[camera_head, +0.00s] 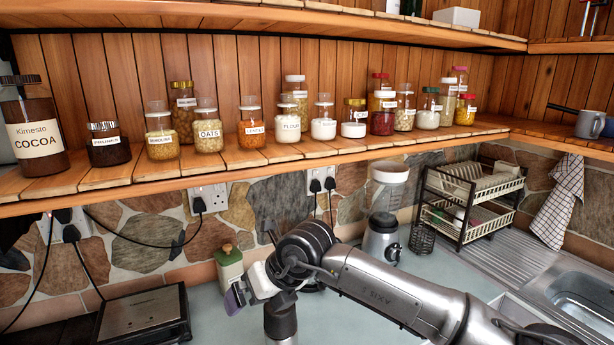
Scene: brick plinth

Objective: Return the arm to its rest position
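One of my arms (385,283) comes in from the lower right and reaches across the counter to the middle of the view. It bends at a dark, round joint (305,243) below the shelf. A small white part with a purple-grey piece (235,298) shows at its left end. I cannot make out two fingertips there, so I cannot tell whether this gripper is open or shut. No object is clearly seen held. My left arm and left gripper are out of view.
A long wooden shelf (95,187) with several jars runs above the arm. A green-capped bottle (230,266) stands close to the arm's end. A blender (382,235), a dish rack (470,195) and a sink (585,290) are to the right. A flat dark appliance (143,317) is at lower left.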

